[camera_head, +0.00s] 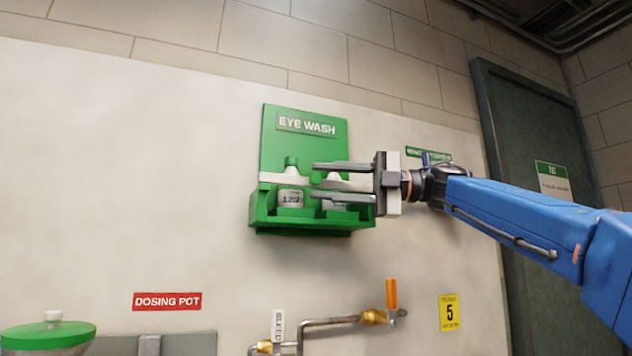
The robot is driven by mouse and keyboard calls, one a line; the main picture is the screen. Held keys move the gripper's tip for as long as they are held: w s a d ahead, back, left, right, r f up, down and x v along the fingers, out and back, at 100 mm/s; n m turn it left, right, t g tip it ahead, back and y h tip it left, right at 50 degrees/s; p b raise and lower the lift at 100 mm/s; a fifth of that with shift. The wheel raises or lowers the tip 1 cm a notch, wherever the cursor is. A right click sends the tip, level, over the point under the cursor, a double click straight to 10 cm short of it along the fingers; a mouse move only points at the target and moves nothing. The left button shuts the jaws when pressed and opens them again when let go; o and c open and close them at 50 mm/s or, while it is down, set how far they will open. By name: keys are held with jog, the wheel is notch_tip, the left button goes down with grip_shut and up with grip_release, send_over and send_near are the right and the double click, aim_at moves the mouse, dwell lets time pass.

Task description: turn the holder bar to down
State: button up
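The green eye wash station (304,150) is mounted on the wall in the middle of the view. A pale holder bar (272,178) runs across its front, roughly level. A bottle (291,198) with a green cap stands in the green tray behind the bar, and a second bottle is partly hidden by my gripper. My gripper (314,181) comes in from the right, in front of the station. Its two fingers are spread, one above and one below the bar's right part. I cannot tell whether either finger touches the bar.
A pipe (335,321) with an orange-handled valve (391,294) runs below the station. A red dosing pot sign (167,301) and a green-lidded pot (48,335) are at lower left. A dark door (530,180) stands at right. The wall left of the station is bare.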

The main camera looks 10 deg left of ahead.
jog(key=v, duration=1.4)
jog(key=shift+d, duration=0.35)
jog(key=shift+w+f, duration=0.1)
